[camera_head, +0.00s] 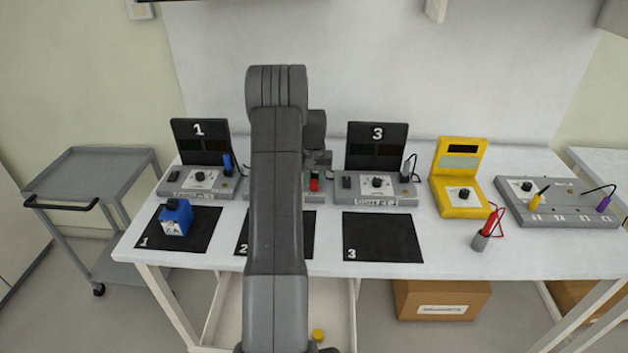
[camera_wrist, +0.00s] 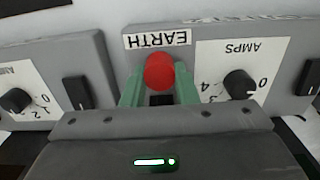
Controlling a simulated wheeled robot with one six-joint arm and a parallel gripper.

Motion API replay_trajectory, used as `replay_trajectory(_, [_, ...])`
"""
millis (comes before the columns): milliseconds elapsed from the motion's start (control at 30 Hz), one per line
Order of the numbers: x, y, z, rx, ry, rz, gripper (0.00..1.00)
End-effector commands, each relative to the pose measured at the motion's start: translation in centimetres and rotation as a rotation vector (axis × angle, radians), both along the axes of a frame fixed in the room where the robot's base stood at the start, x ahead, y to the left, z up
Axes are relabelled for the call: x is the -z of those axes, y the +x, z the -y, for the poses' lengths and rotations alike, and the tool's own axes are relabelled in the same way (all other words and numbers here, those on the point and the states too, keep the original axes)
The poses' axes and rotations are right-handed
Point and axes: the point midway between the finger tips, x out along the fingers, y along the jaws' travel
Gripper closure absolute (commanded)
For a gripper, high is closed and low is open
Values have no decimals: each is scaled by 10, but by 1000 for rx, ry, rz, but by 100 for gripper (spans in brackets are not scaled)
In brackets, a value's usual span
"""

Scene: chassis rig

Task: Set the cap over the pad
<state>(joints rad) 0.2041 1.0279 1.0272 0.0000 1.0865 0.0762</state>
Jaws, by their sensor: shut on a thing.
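A round red cap (camera_wrist: 159,71) sits between the two green fingers of my gripper (camera_wrist: 160,88) in the wrist view, and the fingers are shut on it. A small red patch of it (camera_head: 314,185) also shows in the head view, beside my arm at station 2. The cap is just in front of the EARTH label (camera_wrist: 157,40) on the grey unit (camera_wrist: 115,55). No pad shows clearly there; the cap and fingers cover that spot. I cannot tell whether the cap touches the unit.
An AMPS dial (camera_wrist: 240,83) and a black switch (camera_wrist: 76,92) flank the gripper closely. My arm hides most of station 2. A blue block (camera_head: 175,218) stands on mat 1; mat 3 (camera_head: 382,238) is bare. A yellow meter (camera_head: 460,180) stands at right.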

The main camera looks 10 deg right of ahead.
Motion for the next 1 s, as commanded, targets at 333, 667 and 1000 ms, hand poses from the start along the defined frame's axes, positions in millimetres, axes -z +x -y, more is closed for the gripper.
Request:
replay_trajectory(333, [0, 0, 0, 0, 0, 0, 48])
replay_trajectory(667, [-28, 1, 0, 0, -1, 5, 48])
replay_trajectory(1000, [-104, 1, 0, 0, -1, 5, 48])
